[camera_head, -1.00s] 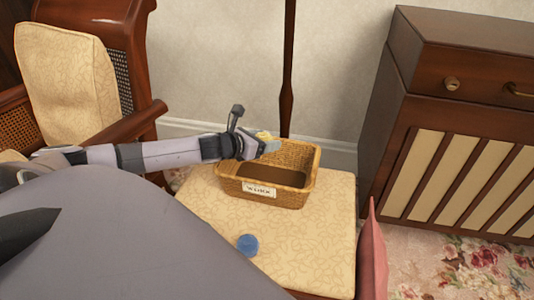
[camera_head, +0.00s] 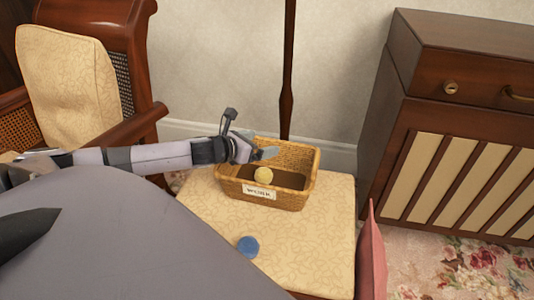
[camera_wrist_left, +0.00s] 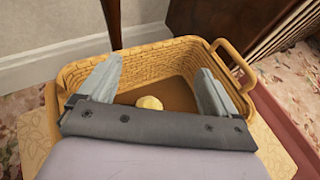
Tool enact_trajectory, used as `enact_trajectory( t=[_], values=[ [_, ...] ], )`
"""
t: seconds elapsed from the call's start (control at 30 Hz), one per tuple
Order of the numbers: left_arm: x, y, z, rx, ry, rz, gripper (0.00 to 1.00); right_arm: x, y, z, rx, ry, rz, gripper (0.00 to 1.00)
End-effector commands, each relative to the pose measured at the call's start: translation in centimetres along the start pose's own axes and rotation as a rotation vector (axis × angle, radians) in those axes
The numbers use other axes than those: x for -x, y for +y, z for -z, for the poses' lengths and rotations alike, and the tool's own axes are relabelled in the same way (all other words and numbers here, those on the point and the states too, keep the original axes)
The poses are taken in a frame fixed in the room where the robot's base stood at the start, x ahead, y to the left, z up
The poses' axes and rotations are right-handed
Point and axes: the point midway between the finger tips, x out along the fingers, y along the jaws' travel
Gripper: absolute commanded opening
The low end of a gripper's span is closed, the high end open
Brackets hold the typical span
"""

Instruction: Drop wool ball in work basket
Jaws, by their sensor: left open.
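The wicker work basket (camera_head: 292,200) stands on a cream cushioned seat, with a white label on its front. The yellow wool ball (camera_head: 263,175) is inside the basket's outline, apart from the fingers; whether it rests on the bottom or is falling I cannot tell. In the left wrist view the ball (camera_wrist_left: 149,103) shows between and below the open fingers, against the brown basket floor. My left gripper (camera_head: 262,152) is above the left side of the basket, open and empty. In the left wrist view its fingers (camera_wrist_left: 155,85) are wide apart over the basket (camera_wrist_left: 180,58). My right gripper is not in view.
A blue ball (camera_head: 248,246) lies on the seat (camera_head: 310,250) in front of the basket. A wooden armchair (camera_head: 110,60) is at the left. A dark wooden cabinet (camera_head: 450,110) stands at the right. A thin wooden pole (camera_head: 288,80) rises behind the basket.

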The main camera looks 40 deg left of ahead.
Motion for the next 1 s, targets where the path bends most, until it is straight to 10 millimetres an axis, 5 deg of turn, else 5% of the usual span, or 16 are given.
enact_trajectory(
  t=[0.5,1.0],
  values=[
    [4.2,0.0,0.0,0.001,0.001,0.001,0.92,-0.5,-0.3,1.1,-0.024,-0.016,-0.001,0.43],
    [4.7,0.0,0.0,0.0,-0.001,0.0,0.92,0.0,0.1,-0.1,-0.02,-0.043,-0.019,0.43]
  ],
)
